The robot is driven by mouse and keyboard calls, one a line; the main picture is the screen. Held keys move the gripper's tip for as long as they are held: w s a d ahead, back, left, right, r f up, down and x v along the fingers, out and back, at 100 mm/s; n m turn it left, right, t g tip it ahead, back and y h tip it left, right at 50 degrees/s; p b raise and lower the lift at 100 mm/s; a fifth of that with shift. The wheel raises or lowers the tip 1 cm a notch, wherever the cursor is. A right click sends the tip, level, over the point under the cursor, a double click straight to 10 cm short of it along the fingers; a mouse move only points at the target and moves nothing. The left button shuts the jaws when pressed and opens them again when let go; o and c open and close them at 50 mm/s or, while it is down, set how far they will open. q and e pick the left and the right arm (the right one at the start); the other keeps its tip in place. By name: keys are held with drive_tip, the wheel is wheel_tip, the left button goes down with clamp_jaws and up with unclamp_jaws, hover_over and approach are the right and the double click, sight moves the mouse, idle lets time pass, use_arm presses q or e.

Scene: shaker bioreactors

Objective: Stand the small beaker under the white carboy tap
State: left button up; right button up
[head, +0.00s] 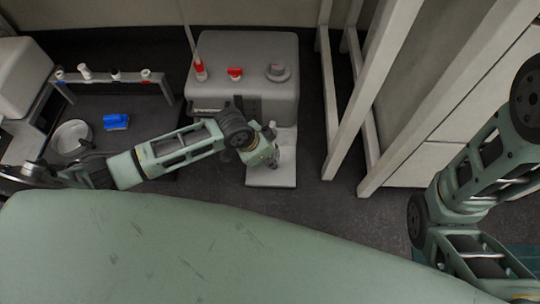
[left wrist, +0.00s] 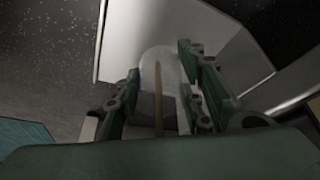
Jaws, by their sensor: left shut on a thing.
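My left gripper (head: 272,148) reaches over the pale flat plate (head: 271,177) in front of the large white block-shaped vessel (head: 246,82), which seems to be the carboy. In the left wrist view, my left gripper (left wrist: 160,98) is shut on a clear small beaker (left wrist: 160,60), with one finger on each side. A thin brown strip shows through or in front of the beaker. The gripper mostly hides the beaker in the head view. I cannot make out the tap clearly or tell whether the beaker touches the plate. My right gripper is out of view.
A rack (head: 115,78) with several capped tubes, a blue block (head: 116,121) and a round pale dish (head: 71,136) stand at the left. A pale upright frame (head: 368,95) stands right of the vessel.

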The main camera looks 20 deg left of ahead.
use_arm(q)
drive_tip(key=shift+s+d+f, duration=0.1)
drive_tip(key=shift+s+f, duration=0.05)
drive_tip(key=shift+f, duration=0.1)
drive_tip(key=o, duration=1)
drive_tip(key=v, duration=1.2)
drive_tip(key=shift+r, duration=0.1)
